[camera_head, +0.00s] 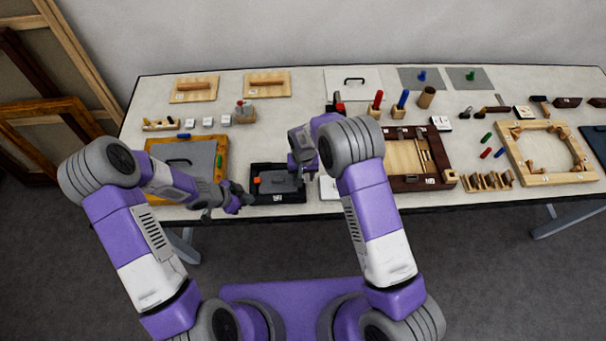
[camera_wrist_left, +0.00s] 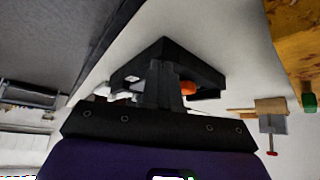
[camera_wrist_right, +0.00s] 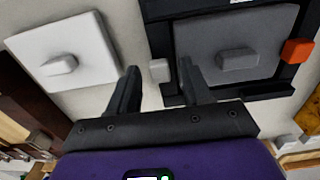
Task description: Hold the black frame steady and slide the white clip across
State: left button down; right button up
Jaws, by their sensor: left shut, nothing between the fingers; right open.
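The black frame (camera_head: 292,197) lies near the table's front edge with a grey panel (camera_wrist_right: 265,30) and knob inside. An orange block (camera_wrist_right: 297,50) sits on its side by my left gripper. My left gripper (camera_head: 247,199) is shut and empty at the frame's left side; whether it touches the frame is unclear. The left wrist view shows its fingers (camera_wrist_left: 162,85) in front of the frame (camera_wrist_left: 185,60). My right gripper (camera_head: 305,174) is open at the frame's right side. The small white clip (camera_wrist_right: 160,70) shows between its fingers (camera_wrist_right: 160,78), beside the frame's edge.
A white panel with a knob (camera_wrist_right: 85,50) lies right of the frame in the head view. A wooden frame with a grey panel (camera_head: 153,150) lies to the left. A dark wooden frame (camera_head: 397,184) lies further right. Bare tabletop (camera_head: 300,95) shows behind.

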pick_arm(q)
jog(key=shift+s+f, duration=0.25)
pick_arm(e)
grip_shut()
jog(key=shift+a, duration=1.1)
grip_release()
notch_tip(320, 180, up, 12)
dwell(0.3)
